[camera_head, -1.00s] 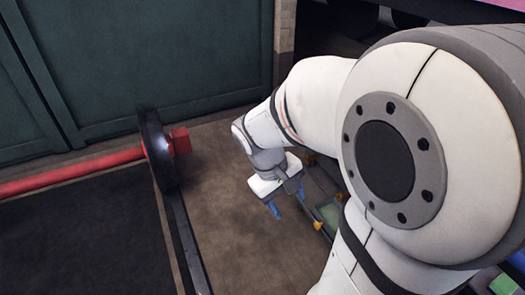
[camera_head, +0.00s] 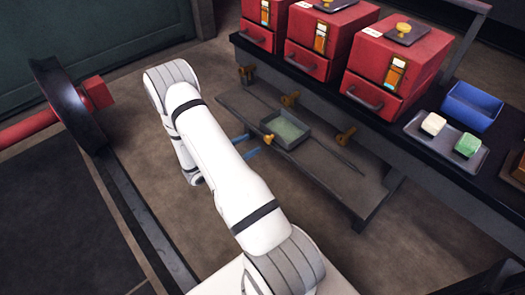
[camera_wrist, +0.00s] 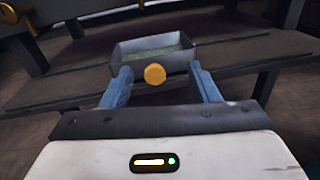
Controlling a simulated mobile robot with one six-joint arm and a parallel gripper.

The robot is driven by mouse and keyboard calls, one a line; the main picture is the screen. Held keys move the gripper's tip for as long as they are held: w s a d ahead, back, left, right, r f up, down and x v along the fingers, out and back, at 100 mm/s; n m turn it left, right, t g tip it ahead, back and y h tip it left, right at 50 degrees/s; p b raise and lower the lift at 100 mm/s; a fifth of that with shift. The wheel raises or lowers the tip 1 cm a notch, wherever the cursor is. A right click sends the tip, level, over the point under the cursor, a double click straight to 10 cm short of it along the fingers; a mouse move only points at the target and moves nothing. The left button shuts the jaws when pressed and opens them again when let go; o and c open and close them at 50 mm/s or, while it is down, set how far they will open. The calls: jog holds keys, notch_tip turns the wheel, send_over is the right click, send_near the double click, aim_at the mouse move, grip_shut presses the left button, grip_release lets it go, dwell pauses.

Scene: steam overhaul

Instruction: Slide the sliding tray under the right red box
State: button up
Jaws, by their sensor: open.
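The sliding tray (camera_head: 286,132), a small grey open box with a greenish inside and a yellow knob (camera_head: 268,140), sits on the low shelf (camera_head: 235,108) below the bench. My gripper (camera_head: 246,145) is open, its blue fingers pointing at the tray; my arm hides part of it. In the wrist view the tray (camera_wrist: 152,55) lies just beyond the fingertips, and its round yellow knob (camera_wrist: 155,74) is between the two fingers, touching neither visibly. The right red box (camera_head: 398,65) stands on the bench above, right of the middle red box (camera_head: 325,45) and left red box (camera_head: 262,25).
A blue bin (camera_head: 472,105) and a grey tray (camera_head: 480,158) with white and green blocks sit at the bench's right. A red bar with a black wheel (camera_head: 70,105) is at left.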

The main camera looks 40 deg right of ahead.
jog(key=n+t, duration=0.1)
jog(key=n, duration=0.1)
send_near(266, 140)
jog(key=shift+t, duration=0.3)
jog(key=d+b, duration=0.2)
jog(key=d, duration=0.6)
jog(key=shift+d+f, duration=0.1)
jog(key=shift+d, duration=0.05)
jog(key=shift+c, duration=0.4)
grip_shut()
